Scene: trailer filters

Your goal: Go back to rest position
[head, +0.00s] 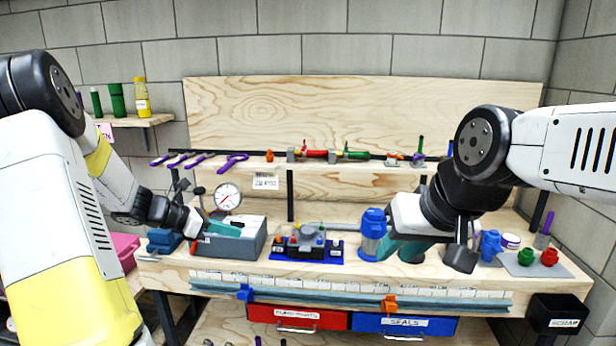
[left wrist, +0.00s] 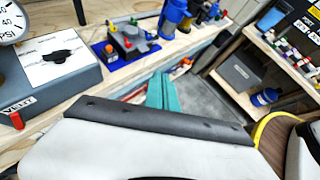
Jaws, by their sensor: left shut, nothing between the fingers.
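My left gripper (head: 228,229) is shut and empty, its teal fingers in front of the grey gauge box (head: 235,246) in the head view. Its teal fingers (left wrist: 162,92) also show in the left wrist view, pointing toward the bench edge with nothing between them. My right gripper (head: 398,245) is low over the bench, close to the right of a blue filter canister (head: 373,228). Its fingers are partly hidden by the wrist, so I cannot tell whether they are open or touch anything.
The wooden bench (head: 340,277) holds a dark fixture on a blue tray (head: 307,249) and a grey mat (head: 530,265) with red and green parts. A tool rail (head: 350,157) runs behind. Red (head: 298,318) and blue (head: 403,324) drawers and a black scrap bin (head: 557,315) sit below.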

